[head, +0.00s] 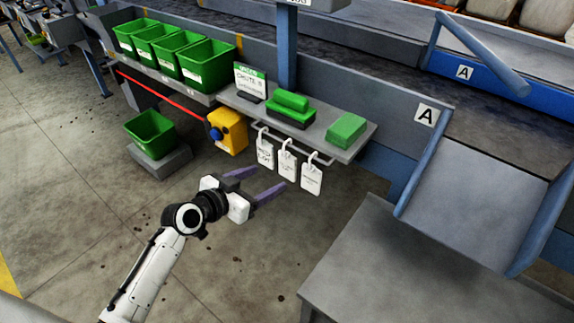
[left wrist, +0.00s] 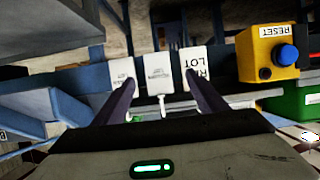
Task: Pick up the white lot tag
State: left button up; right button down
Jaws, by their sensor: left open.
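Three white tags hang side by side from a rail under the shelf's front edge. The left tag (head: 264,153), nearest the yellow box, has large print; in the left wrist view this tag (left wrist: 195,62) reads LOT. The middle tag (head: 287,165) and right tag (head: 311,179) have smaller print. My left gripper (head: 269,178) is open and empty, its purple fingers pointing toward the tags. In the left wrist view the middle tag (left wrist: 160,72) shows between the fingertips, and the right finger partly covers the LOT tag's lower edge. My right gripper is in neither view.
A yellow box (head: 229,132) with a blue button, marked RESET in the wrist view, is left of the tags. Green blocks (head: 347,129) and a sign (head: 250,81) stand on the shelf. Green bins (head: 205,65) are further left. A grey table (head: 390,265) is front right.

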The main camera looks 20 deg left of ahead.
aim_at(286, 172)
pick_arm(q)
jog(key=x, duration=0.6)
jog(key=b+x, duration=0.1)
jog(key=x, duration=0.2)
jog(key=shift+s+d+f, duration=0.2)
jog(key=shift+s+f, duration=0.1)
jog(key=c, duration=1.1)
